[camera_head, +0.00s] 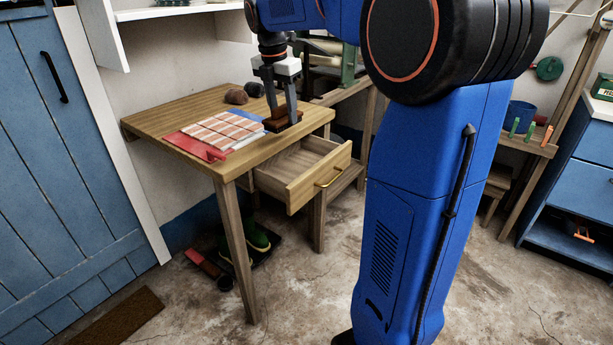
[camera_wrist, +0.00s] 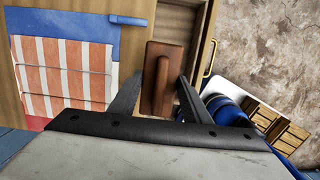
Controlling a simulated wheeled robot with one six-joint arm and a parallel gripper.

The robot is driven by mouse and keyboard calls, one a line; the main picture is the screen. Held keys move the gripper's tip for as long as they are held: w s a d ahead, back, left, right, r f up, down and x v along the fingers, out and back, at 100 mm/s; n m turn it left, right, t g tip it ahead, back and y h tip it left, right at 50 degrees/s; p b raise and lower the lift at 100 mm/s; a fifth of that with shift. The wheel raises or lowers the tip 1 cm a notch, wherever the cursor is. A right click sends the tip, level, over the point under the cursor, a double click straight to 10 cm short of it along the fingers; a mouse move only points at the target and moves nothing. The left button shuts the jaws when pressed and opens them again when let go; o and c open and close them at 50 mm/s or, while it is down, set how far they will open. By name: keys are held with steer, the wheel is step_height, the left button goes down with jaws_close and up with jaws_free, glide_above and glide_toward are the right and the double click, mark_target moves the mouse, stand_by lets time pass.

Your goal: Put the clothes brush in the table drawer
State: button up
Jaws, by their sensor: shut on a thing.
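The clothes brush, a reddish-brown wooden block with a raised grip, shows in the wrist view (camera_wrist: 161,82) between my fingers. In the head view the brush (camera_head: 289,117) is at the table's right part, near the edge above the drawer. My gripper (camera_head: 282,110) points down and is shut on it. I cannot tell whether the brush touches the tabletop. The table drawer (camera_head: 325,172) is pulled open below the tabletop, with a brass handle on its front. Its visible inside looks empty; the tabletop hides the back part. The drawer front also shows in the wrist view (camera_wrist: 207,45).
A brown lump (camera_head: 237,97) and a dark one (camera_head: 255,89) sit at the back. Green boots (camera_head: 258,237) stand beneath. Floor before the drawer is clear.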

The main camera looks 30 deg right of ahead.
glide_above(294, 175)
steer(key=s+d, duration=0.1)
steer(key=d, duration=0.2)
step_height(294, 175, down, 7)
step_height(294, 175, down, 6)
steer(key=shift+s+a+f, duration=0.1)
steer(key=shift+a, duration=0.05)
steer(key=shift+f, duration=2.15)
steer(key=shift+f, duration=0.15)
steer(key=o, duration=0.7)
steer(key=shift+o, duration=0.2)
